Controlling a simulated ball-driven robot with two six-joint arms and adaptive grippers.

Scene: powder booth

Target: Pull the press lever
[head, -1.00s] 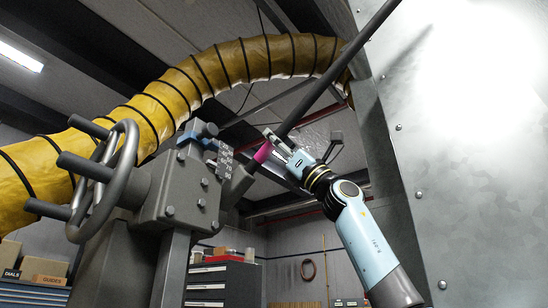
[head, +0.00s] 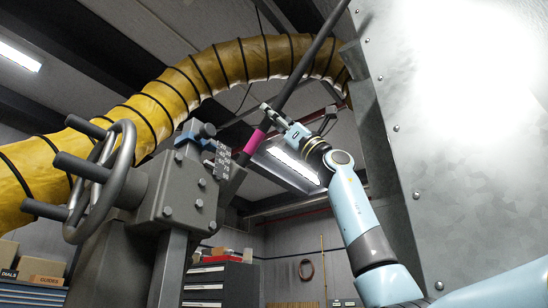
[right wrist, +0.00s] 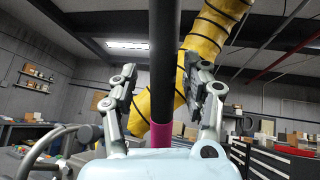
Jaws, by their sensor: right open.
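The press lever (head: 297,79) is a long dark bar with a magenta band (head: 255,142) near its lower end. It rises to the upper right from the grey press housing (head: 180,195). My right gripper (head: 270,112) is at the bar just above the band. In the right wrist view the lever (right wrist: 163,60) stands upright between the two open fingers, with a gap on each side. The magenta band (right wrist: 162,136) is just beyond the gripper body, which hides the bar's lower part. I cannot tell whether the palm touches the bar. My left gripper is out of view.
A spoked handwheel (head: 128,180) sits on the press's left side. A yellow ribbed hose (head: 225,62) arches behind the lever. A galvanised metal panel (head: 470,190) stands close to my right arm. A dark drawer cabinet (head: 222,280) stands behind the press.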

